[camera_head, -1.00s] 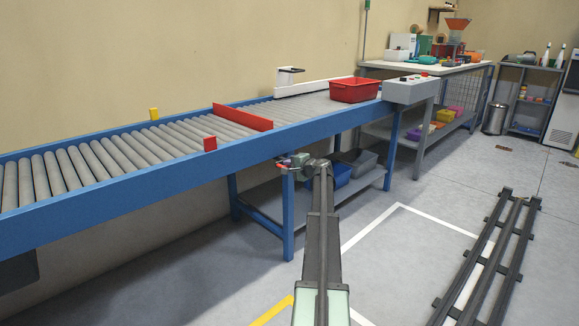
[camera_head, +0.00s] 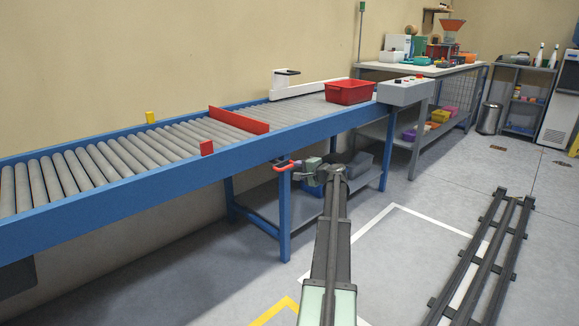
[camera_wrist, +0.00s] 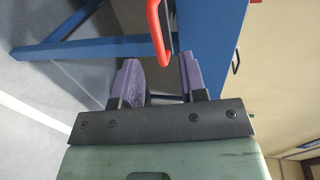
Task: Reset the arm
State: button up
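My gripper (camera_head: 298,170) is at the front side of the blue roller conveyor, at the end of my arm. In the wrist view its two purple fingers (camera_wrist: 158,78) stand apart with a gap between them. A red looped handle (camera_wrist: 155,28) shows just beyond the fingertips, its lower end in line with the gap. I cannot tell whether it touches a finger. In the head view the red handle (camera_head: 285,165) sits just left of my gripper, below the conveyor's blue side rail. No separate arm-like part on the conveyor can be made out clearly.
The blue roller conveyor (camera_head: 130,181) runs along the wall. A red tote (camera_head: 349,93) and a red divider bar (camera_head: 238,120) are on it. A grey control box (camera_head: 404,93) stands at its right end. Dark floor rails (camera_head: 483,255) lie at right; the floor between is clear.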

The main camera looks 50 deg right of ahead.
jog(key=v, duration=0.3)
jog(key=shift+w, duration=0.1)
